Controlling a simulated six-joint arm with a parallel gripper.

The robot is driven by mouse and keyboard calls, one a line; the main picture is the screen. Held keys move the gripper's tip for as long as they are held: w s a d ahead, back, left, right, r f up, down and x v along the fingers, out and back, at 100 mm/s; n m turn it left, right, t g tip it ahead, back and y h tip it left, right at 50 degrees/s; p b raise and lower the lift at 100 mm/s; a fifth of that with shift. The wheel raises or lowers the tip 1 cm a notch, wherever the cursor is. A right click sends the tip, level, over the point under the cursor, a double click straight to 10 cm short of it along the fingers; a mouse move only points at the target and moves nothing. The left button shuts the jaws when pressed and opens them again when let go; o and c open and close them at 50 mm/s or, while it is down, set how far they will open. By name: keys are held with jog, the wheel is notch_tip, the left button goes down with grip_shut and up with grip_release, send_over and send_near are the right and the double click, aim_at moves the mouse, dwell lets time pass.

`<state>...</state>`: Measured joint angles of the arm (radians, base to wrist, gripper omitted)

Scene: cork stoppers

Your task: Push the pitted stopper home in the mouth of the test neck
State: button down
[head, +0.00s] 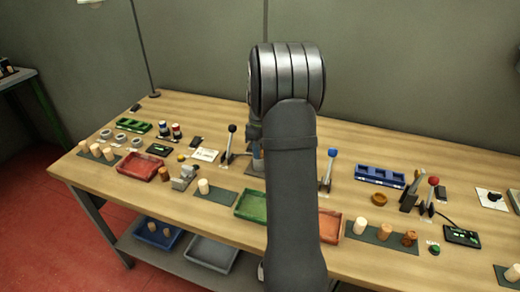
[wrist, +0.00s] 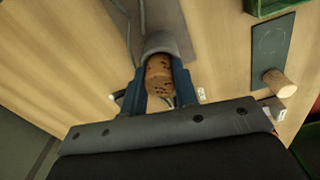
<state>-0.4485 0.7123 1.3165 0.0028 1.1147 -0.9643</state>
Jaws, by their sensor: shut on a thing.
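In the wrist view, my gripper (wrist: 160,78) is shut on the pitted stopper (wrist: 158,86), a brown cork with dark pits, between its two blue fingers. The stopper's far end meets the rounded grey mouth of what looks like the test neck (wrist: 168,44). The stopper seems lined up with the neck, but I cannot tell how deep it sits in the mouth. In the head view, my own arm hides the gripper, the held stopper and most of the neck.
A pale stopper (head: 204,186) stands on a dark mat, which also shows in the wrist view (wrist: 268,45). A green tray (head: 250,206) and a red tray (head: 142,165) lie near the front. Black-knobbed (head: 232,129) and blue-knobbed (head: 332,153) levers stand either side of my arm.

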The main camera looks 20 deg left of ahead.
jog(key=c, duration=1.2)
grip_release()
jog(key=shift+g, duration=0.3)
jog(key=f, duration=0.2)
jog(key=s+f, duration=0.1)
jog(key=f, duration=0.1)
jog(key=shift+s+d, duration=0.15)
jog(key=shift+s, duration=0.05)
jog(key=shift+o, duration=0.8)
jog(key=r, duration=0.4)
jog(key=w+r, duration=0.1)
jog(key=r, duration=0.7)
jog(key=shift+w, duration=0.2)
jog(key=shift+f, duration=0.1)
jog(key=f, duration=1.1)
jog(key=shift+s+f, duration=0.3)
jog(key=shift+w+f, duration=0.1)
jog(key=shift+f, duration=0.2)
